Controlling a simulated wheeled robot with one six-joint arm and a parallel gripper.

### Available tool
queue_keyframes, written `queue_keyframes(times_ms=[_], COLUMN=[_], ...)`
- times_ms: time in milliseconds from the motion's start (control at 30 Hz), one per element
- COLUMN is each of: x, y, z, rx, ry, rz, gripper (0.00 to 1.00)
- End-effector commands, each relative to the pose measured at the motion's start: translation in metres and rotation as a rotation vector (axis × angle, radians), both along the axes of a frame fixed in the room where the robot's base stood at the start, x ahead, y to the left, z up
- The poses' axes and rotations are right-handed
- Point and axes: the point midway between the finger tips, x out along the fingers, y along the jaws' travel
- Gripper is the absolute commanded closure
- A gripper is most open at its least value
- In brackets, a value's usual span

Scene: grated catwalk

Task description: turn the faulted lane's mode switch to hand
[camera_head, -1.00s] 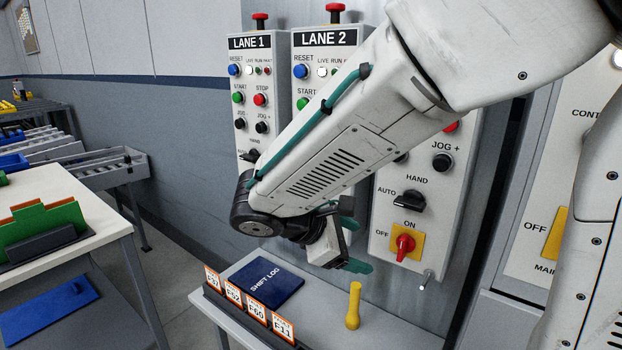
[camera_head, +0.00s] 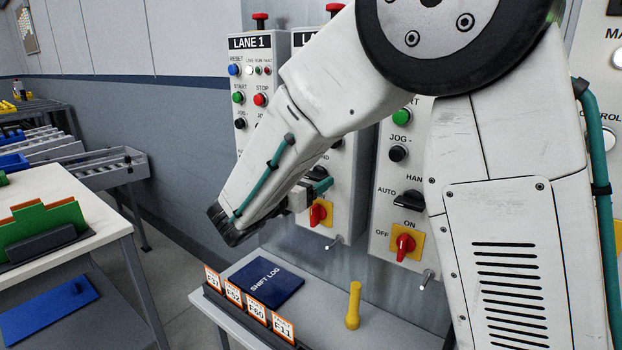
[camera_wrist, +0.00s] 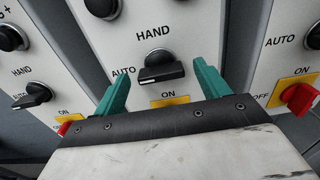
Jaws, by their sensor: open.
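In the wrist view, the middle panel's black mode switch (camera_wrist: 162,68) lies between the two teal fingers of my open gripper (camera_wrist: 160,74). Its bar handle lies roughly level, with AUTO at its left and HAND above. No finger clearly touches it. In the head view, my gripper (camera_head: 320,182) is at the front of the LANE 2 panel (camera_head: 345,195), and my arm hides that panel's switch, lights and label. The right panel's mode switch (camera_head: 408,199) and the left panel's switch (camera_wrist: 33,95) also show. LANE 1 lamps (camera_head: 258,70) are too small to read surely.
Red rotary switches on yellow plates sit below the mode switches, on the middle panel (camera_head: 318,214) and right panel (camera_head: 404,245). Below is a shelf with a blue shift log (camera_head: 263,282), orange-edged cards (camera_head: 255,309) and a yellow peg-like object (camera_head: 354,305).

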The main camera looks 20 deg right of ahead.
Motion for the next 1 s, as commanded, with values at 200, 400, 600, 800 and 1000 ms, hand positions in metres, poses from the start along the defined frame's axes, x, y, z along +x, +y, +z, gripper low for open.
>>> queue_keyframes(times_ms=[200, 400, 600, 800, 1000], x=[0.0062, 0.0063, 0.0062, 0.0062, 0.0061], y=[-0.0099, -0.0098, -0.0093, -0.0088, -0.0086], z=[-0.0004, -0.0003, -0.0002, -0.0001, 0.0000], rx=[0.001, 0.001, 0.002, 0.007, 0.040], ry=[0.001, 0.000, 0.000, -0.007, -0.056], rz=[0.000, 0.000, 0.001, 0.001, 0.002], gripper=[0.25, 0.25, 0.70, 0.70, 0.70])
